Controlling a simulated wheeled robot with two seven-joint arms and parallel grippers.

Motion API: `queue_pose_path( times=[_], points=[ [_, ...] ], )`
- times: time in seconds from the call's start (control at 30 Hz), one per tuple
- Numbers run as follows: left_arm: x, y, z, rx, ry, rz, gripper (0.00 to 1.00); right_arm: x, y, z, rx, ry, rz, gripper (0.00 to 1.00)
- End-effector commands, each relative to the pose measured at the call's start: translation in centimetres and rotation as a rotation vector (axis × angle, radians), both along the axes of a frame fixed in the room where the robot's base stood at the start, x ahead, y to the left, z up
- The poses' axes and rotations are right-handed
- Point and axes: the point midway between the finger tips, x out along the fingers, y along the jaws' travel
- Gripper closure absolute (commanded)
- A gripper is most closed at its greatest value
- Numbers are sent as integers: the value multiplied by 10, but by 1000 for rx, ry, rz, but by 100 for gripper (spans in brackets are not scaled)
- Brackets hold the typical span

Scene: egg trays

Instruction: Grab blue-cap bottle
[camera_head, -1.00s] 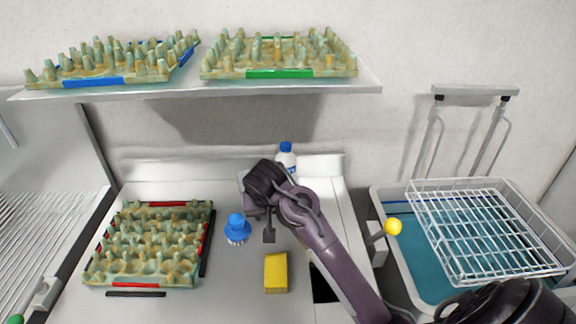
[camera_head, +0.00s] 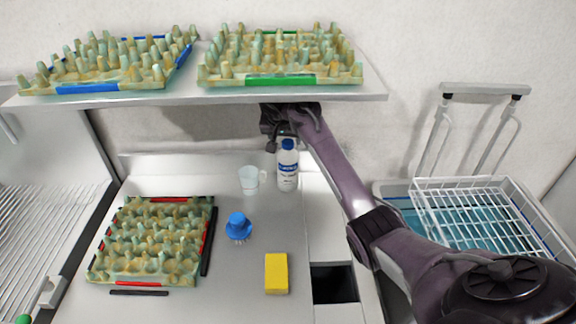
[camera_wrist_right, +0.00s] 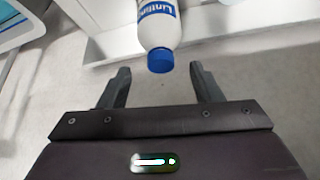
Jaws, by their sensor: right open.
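A white bottle with a blue cap and blue label (camera_head: 287,168) stands upright near the back of the counter, beside a clear cup. My right gripper (camera_head: 272,146) is at the bottle's top, just under the shelf. In the right wrist view the bottle (camera_wrist_right: 158,28) points its cap toward the gripper (camera_wrist_right: 160,85), whose two fingers are apart. The cap lies just beyond and between the fingertips, and nothing is held. My left gripper is not in view.
A shelf (camera_head: 150,98) with egg trays hangs closely above my right gripper. The clear cup (camera_head: 249,180), a blue brush (camera_head: 238,226), a yellow sponge (camera_head: 276,273) and another egg tray (camera_head: 158,267) are on the counter. A wire rack (camera_head: 480,215) is at right.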

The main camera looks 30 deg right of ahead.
Motion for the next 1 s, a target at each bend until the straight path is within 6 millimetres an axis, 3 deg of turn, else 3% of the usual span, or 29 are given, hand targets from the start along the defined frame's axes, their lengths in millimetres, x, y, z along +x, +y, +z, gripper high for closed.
queue_pose_path(
  times=[0.27,0.6,0.93,1.0],
  points=[
    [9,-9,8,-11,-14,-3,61,11,-11,1,0,0,-1,41],
    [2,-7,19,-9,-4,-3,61,27,-26,-38,-1,1,0,41],
    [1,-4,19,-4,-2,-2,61,29,-28,-44,0,-1,-2,41],
    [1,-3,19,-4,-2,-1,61,29,-28,-44,0,-1,-2,50]
  ],
)
